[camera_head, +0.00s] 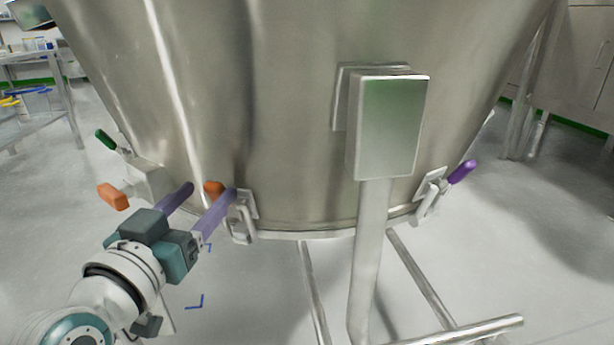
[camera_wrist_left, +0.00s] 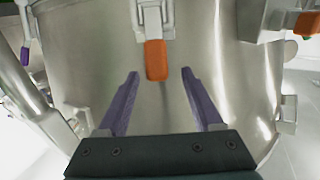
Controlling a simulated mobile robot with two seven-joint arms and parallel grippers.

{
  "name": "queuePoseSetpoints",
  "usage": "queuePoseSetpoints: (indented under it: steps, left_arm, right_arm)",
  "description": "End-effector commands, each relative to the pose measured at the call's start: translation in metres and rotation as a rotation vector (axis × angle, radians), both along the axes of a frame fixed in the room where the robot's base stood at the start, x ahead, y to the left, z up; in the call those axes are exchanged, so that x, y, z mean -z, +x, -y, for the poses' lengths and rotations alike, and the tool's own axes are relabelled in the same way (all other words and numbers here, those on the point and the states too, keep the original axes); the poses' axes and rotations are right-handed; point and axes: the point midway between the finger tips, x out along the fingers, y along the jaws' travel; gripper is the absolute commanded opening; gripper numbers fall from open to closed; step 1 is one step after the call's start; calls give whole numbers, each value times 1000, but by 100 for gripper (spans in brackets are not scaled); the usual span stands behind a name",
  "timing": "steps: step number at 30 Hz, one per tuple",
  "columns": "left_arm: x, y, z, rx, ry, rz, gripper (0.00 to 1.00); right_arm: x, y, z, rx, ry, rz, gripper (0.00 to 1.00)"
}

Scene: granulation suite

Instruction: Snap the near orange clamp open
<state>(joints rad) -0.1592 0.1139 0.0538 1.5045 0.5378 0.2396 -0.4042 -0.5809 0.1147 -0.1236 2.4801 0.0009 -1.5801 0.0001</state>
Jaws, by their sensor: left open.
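One orange clamp handle (camera_head: 213,187) shows low on the steel vessel, by its metal latch (camera_head: 241,218). Part of it is behind a finger of my left gripper (camera_head: 211,188). In the left wrist view this orange handle (camera_wrist_left: 156,60) lies ahead of the gap between the two purple fingers of my left gripper (camera_wrist_left: 157,72), a little beyond the tips. The fingers are spread and hold nothing. A second orange handle (camera_head: 112,196) sits further left on the vessel; it also shows at the right of the wrist view (camera_wrist_left: 307,24). My right gripper is not in view.
The large steel vessel (camera_head: 270,110) fills the middle. A purple-handled clamp (camera_head: 462,171) is at its right and a green handle (camera_head: 105,139) at its left. A box on a post (camera_head: 388,125) stands in front. Floor rails (camera_head: 460,333) run below; floor at lower left is clear.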

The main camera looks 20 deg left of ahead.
Motion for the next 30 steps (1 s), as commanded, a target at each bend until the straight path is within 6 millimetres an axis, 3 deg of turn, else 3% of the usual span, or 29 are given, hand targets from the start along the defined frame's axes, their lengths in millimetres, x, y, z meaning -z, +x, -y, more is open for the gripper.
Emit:
queuePoseSetpoints:
  steps: [3,7,18,30]
  left_arm:
    - [3,20,-3,-1,-2,3,68]
    - [2,33,-5,0,-1,1,68]
    - [0,39,-6,1,0,-2,66]
    - [0,38,-6,1,0,-1,21]
  right_arm:
    - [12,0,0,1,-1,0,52]
    - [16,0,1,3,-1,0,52]
    - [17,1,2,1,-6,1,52]
    - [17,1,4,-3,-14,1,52]
